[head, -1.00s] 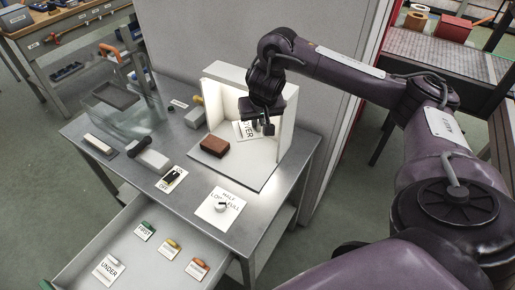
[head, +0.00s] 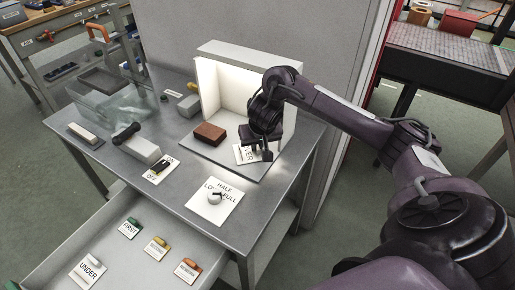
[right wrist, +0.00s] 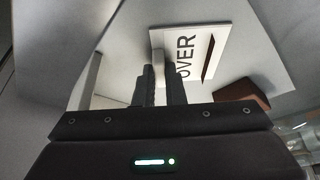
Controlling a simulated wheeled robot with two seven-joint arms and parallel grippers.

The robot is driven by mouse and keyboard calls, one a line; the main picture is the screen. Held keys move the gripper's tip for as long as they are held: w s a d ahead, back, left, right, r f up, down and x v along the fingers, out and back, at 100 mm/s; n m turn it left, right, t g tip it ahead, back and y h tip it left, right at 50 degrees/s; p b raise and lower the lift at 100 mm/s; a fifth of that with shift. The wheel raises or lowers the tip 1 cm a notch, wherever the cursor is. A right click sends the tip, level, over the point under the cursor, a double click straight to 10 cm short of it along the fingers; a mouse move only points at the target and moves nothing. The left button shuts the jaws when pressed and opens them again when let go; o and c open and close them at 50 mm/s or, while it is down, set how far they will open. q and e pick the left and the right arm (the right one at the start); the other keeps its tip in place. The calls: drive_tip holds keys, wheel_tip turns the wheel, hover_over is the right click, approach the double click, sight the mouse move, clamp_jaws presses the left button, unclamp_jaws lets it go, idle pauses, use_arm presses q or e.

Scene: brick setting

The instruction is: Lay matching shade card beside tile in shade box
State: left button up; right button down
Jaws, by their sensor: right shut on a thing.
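The reddish-brown tile (head: 210,133) lies on the grey floor of the lit white shade box (head: 222,48); it also shows in the right wrist view (right wrist: 243,92). My right gripper (head: 258,155) is inside the box, right of the tile. It is shut on the grip of the white OVER card (head: 242,157). In the right wrist view the card (right wrist: 197,42) reaches out from the fingers (right wrist: 160,85), close to the box floor. I cannot tell whether it touches. A gap separates card and tile. My gripper hides part of the card. My left gripper is out of view.
An open drawer (head: 150,222) in front holds the UNDER card (head: 88,270), the FIRST card (head: 130,229) and cards with yellow (head: 157,248) and orange-red (head: 187,268) grips. A HALF/LOW/FULL knob plate (head: 222,206) and an OFF switch (head: 160,170) sit before the box.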

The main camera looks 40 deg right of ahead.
drive_tip(key=shift+s, duration=0.1)
drive_tip(key=c, duration=1.5)
unclamp_jaws()
drive_tip(key=shift+r, duration=0.2)
drive_tip(key=p+v, duration=0.9)
drive_tip(key=v, duration=0.3)
drive_tip(key=shift+a+f, duration=0.1)
